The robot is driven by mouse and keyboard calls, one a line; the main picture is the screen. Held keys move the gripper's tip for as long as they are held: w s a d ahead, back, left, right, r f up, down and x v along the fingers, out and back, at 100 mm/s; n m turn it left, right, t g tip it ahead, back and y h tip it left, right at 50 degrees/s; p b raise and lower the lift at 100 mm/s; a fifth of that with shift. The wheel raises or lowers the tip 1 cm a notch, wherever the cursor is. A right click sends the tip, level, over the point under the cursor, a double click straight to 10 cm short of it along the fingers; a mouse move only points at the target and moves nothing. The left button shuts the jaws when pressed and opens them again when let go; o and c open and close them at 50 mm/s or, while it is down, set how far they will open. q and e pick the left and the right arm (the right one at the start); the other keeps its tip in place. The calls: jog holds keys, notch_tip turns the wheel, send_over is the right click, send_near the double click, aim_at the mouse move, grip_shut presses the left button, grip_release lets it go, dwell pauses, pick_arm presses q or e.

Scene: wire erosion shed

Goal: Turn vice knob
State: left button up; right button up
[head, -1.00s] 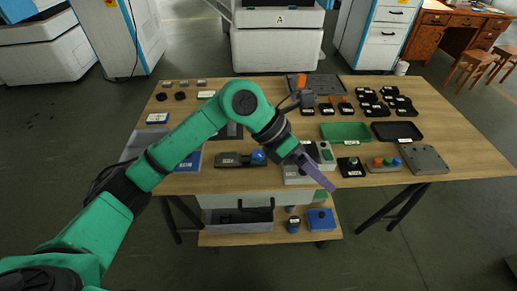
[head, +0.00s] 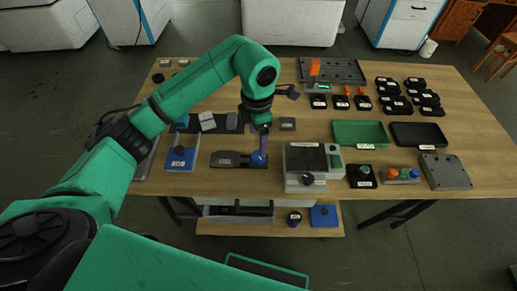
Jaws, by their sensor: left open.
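The dark grey vice (head: 230,160) lies flat on the wooden table, left of the grey-white machine. Its blue knob (head: 259,159) is at its right end. My left gripper (head: 263,147) points down with its fingers right at the blue knob, partly covering it. The left gripper is open. I cannot tell whether a finger touches the knob. My right gripper is not in view.
The grey-white box machine (head: 304,166) stands close to the right of the vice. A blue-and-white box (head: 181,158) lies to the left. Green (head: 361,144) and black (head: 418,146) trays lie to the right. Bare table (head: 290,75) shows behind.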

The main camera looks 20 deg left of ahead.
aim_at(258, 155)
pick_arm(q)
jog(key=f, duration=0.5)
jog(key=shift+w+p, duration=0.3)
jog(key=shift+w, duration=0.05)
notch_tip(258, 155, down, 3)
jog(key=shift+r, duration=0.15)
jog(key=shift+f, duration=0.35)
jog(key=shift+c, duration=0.5)
grip_shut()
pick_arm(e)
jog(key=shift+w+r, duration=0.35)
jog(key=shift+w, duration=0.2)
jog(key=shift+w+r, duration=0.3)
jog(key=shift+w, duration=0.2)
